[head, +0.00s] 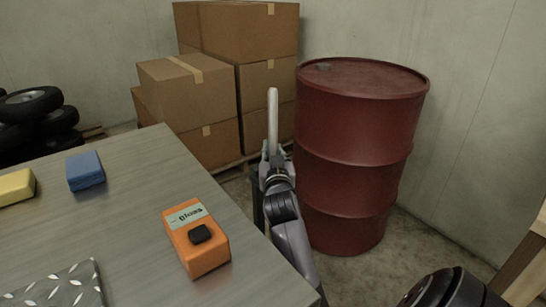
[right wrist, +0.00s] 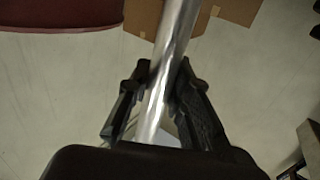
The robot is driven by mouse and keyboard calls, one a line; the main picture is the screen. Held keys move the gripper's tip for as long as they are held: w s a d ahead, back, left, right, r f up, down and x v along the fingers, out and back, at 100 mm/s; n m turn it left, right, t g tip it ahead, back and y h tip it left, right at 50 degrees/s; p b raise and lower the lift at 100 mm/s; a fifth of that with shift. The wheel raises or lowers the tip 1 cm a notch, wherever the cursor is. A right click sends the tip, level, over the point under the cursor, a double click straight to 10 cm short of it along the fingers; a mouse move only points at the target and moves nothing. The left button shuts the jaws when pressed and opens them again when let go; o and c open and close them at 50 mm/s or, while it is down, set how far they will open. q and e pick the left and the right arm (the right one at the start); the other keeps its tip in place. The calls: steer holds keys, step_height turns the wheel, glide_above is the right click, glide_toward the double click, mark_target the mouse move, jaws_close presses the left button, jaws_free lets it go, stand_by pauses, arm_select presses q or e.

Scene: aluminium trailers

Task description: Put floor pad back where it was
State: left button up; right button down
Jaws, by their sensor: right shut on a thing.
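My right gripper (head: 273,170) is shut on a slim, pale metal bar (head: 272,120), which stands nearly upright in the head view, beyond the table's right edge. In the right wrist view the bar (right wrist: 165,75) is shiny and runs slightly tilted between the two dark fingers (right wrist: 158,105). From these views I cannot tell whether this bar is the floor pad seen edge-on. A diamond-tread metal plate (head: 65,288) lies on the table (head: 130,215) at the bottom left of the head view, partly cut off. My left gripper is not in view.
An orange box (head: 205,258) with a black knob, a blue block (head: 85,170) and a yellow block (head: 16,187) are on the table. A red drum (head: 358,165) stands right of the gripper. Cardboard boxes (head: 190,95) are stacked behind, with tyres (head: 30,105) at left.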

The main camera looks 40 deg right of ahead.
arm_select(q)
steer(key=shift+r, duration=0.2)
arm_select(e)
steer(key=shift+f, duration=0.2)
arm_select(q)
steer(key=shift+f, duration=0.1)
arm_select(e)
steer(key=shift+f, duration=0.15)
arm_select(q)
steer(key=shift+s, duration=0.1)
arm_select(e)
steer(key=c, duration=1.4)
jaws_free()
steer(key=shift+c, duration=0.2)
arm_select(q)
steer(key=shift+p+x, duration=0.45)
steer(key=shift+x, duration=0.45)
arm_select(e)
steer(key=v, duration=0.7)
steer(key=shift+s+a, duration=0.15)
steer(key=shift+s, duration=0.1)
